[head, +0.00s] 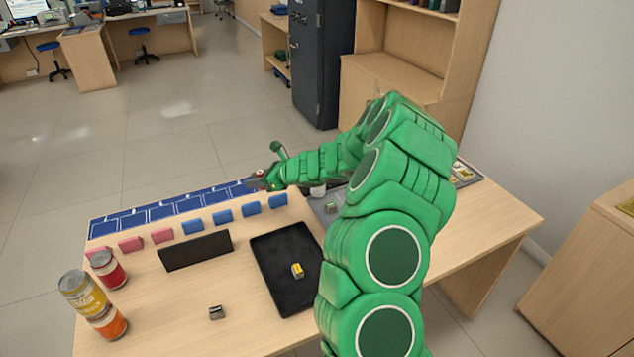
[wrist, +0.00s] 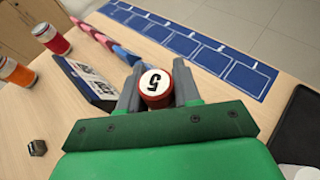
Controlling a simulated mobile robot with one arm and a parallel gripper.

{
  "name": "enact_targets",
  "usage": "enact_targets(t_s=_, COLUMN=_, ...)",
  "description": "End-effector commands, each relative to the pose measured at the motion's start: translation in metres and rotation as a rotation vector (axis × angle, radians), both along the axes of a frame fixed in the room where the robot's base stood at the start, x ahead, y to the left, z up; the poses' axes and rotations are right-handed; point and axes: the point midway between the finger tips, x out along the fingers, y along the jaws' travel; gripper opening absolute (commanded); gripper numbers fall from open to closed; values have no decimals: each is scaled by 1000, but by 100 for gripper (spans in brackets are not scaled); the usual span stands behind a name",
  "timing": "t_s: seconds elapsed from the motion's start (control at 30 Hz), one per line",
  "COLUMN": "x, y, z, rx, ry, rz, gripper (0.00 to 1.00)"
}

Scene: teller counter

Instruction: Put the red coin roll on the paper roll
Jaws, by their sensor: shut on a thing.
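The red coin roll (wrist: 155,84) has a white end marked 5. My gripper (wrist: 158,92) is shut on it in the wrist view, with one finger on each side. In the head view my gripper (head: 262,180) is out over the far edge of the counter, near the blue panels, and a bit of the red roll (head: 260,173) shows at its tip. A white round thing (head: 318,190), probably the paper roll, shows partly behind my arm. A white rounded shape (wrist: 298,172) is cut off at the wrist view's bottom right corner, apart from the held roll.
A black tray (head: 268,275) with a yellow item stands mid-counter, beside a dark sign (head: 195,250). Pink and blue blocks (head: 222,216) line the far side. A small dark item (head: 216,312) lies in front. Bare wood surrounds it.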

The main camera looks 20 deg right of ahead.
Motion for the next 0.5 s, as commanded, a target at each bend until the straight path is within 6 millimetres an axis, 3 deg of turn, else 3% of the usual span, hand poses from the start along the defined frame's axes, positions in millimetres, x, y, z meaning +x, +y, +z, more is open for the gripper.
enact_targets(t_s=0.03, x=-5, y=-22, z=6, rx=6, ry=-3, rz=-45, gripper=0)
enact_targets(t_s=0.2, x=-26, y=-85, z=20, rx=9, ry=-6, rz=-182, gripper=0)
enact_targets(t_s=0.4, x=-53, y=-142, z=36, rx=15, ry=-12, rz=-318, gripper=0)
enact_targets(t_s=0.5, x=-64, y=-160, z=41, rx=21, ry=-16, rz=-364, gripper=0)
